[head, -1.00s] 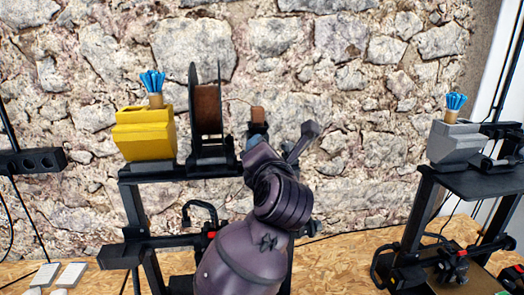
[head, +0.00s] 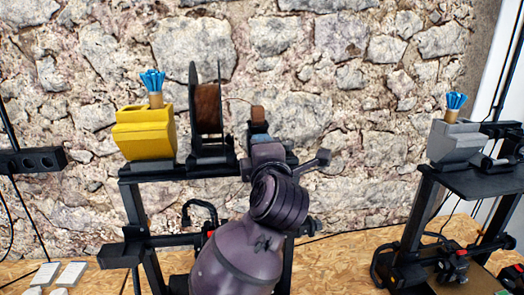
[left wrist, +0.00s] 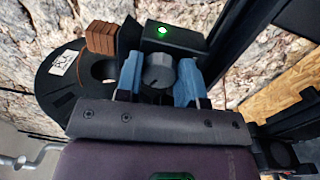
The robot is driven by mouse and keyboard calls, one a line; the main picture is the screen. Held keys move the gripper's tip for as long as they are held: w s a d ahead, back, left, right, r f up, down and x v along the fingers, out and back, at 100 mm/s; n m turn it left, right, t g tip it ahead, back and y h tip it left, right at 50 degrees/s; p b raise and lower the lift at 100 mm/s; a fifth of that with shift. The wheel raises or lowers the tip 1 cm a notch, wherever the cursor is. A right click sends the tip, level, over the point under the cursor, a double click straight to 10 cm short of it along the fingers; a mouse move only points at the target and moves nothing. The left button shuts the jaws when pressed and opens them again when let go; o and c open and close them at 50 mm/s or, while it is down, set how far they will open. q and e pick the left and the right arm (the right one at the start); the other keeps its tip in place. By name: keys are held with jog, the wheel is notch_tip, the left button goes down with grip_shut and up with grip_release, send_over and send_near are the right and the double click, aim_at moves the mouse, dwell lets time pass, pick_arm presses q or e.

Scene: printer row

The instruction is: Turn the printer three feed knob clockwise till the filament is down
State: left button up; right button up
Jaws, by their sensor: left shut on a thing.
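The feed knob (left wrist: 158,72) is a round dark grey knob in the left wrist view, below a black box with a lit green light (left wrist: 162,30). My left gripper (left wrist: 160,80) is shut on it, with one blue finger on each side. In the head view my left gripper (head: 259,138) is at the top of the middle printer, and my wrist hides the knob. A spool of brown filament (head: 208,108) stands left of it, with a thin strand running right. A brown block (head: 257,112) shows just above the gripper. My right gripper is not in view.
A yellow pot with blue bristles (head: 145,135) stands left of the spool on the printer frame. A grey pot (head: 455,143) sits on another printer at right. A stone wall (head: 370,70) is behind. White blocks (head: 58,274) lie on the bench at lower left.

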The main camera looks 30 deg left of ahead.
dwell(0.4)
pick_arm(q)
jog(key=o, duration=0.9)
jog(key=b+v, duration=0.1)
jog(key=v, duration=1)
jog(key=shift+b, duration=0.35)
jog(key=shift+f, duration=0.1)
